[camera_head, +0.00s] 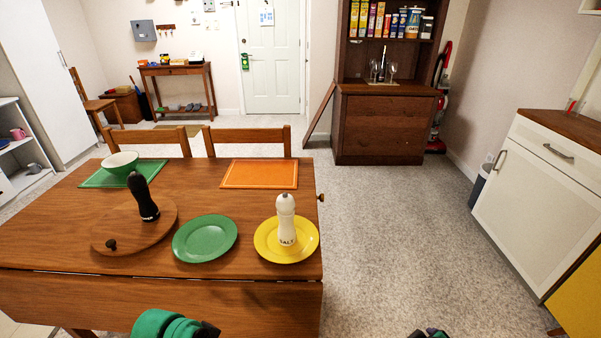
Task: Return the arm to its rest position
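A teal and black part of my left arm (172,324) shows at the bottom edge, in front of the table's near side. A small dark part of my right arm (430,333) just shows at the bottom edge, right of the table over the carpet. No fingertips can be made out on either arm, so I cannot see whether the grippers are open or shut. The wooden table (60,235) stands in front of me at the left.
On the table are a green bowl (121,160), black mill (143,198), round board (110,233), green plate (205,239), orange mat (260,174) and white salt mill (286,222) on a yellow plate (304,250). A hutch (383,125) stands behind; a white cabinet (535,190) stands right. Carpet between is clear.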

